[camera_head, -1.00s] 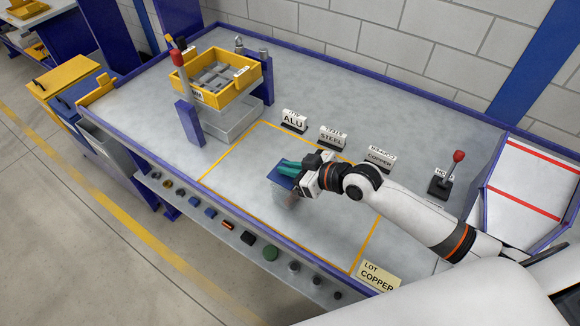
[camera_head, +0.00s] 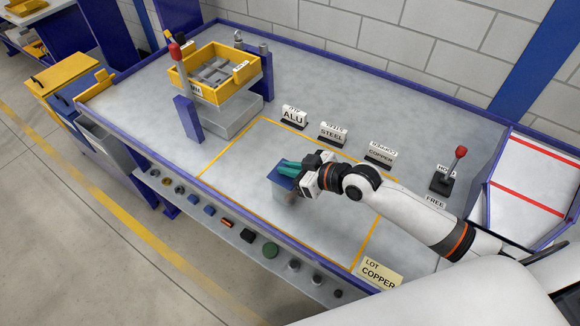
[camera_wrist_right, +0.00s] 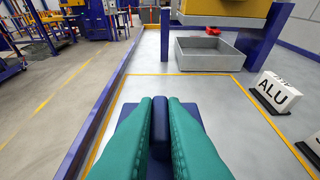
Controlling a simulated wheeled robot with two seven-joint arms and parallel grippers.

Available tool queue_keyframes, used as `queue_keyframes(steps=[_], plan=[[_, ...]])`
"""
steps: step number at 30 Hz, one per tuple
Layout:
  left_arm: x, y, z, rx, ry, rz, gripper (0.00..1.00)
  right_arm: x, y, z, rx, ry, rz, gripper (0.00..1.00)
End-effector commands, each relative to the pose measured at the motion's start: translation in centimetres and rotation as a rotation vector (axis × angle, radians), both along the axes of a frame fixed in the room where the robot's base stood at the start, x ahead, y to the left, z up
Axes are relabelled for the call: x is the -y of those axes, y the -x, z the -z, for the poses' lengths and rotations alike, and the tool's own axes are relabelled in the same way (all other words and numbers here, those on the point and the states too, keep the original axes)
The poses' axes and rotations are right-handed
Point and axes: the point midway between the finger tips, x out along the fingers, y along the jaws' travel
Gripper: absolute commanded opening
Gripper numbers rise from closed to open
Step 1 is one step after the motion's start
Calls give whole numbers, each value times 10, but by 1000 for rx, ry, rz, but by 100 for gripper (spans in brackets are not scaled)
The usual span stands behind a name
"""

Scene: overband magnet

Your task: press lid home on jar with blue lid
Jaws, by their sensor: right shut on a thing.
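The blue lid (camera_head: 281,180) is a flat square with an upright blue knob, which shows in the right wrist view (camera_wrist_right: 159,122). It sits on top of a greyish jar (camera_head: 281,194) inside the yellow-outlined area of the bench. My right gripper (camera_head: 287,168) comes in from the right, and its teal fingers (camera_wrist_right: 159,112) are shut on the knob from both sides. The lid looks about level. The seam between lid and jar is too small to judge, and the fingers cover part of the lid. My left gripper is not in view.
ALU (camera_head: 293,117), STEEL (camera_head: 332,134) and COPPER (camera_head: 380,154) signs stand behind the outlined area. A red-knobbed lever (camera_head: 451,168) stands right. A yellow tray (camera_head: 205,91) is raised at the back left. Small parts lie on the front shelf (camera_head: 236,238). Bench left of the jar is clear.

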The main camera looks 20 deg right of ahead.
Motion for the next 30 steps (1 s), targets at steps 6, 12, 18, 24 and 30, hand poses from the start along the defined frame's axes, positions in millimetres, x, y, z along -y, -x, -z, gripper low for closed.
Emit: queue_keyframes(steps=[6,12,18,24,30], plan=[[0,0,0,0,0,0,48,0,0,0,0,0,0,36],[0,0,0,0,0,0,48,0,0,0,0,0,0,36],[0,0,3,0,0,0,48,8,9,-4,1,3,1,36],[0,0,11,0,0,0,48,31,39,-19,-1,7,-1,36],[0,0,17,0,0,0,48,53,70,-37,-3,6,-4,36]])
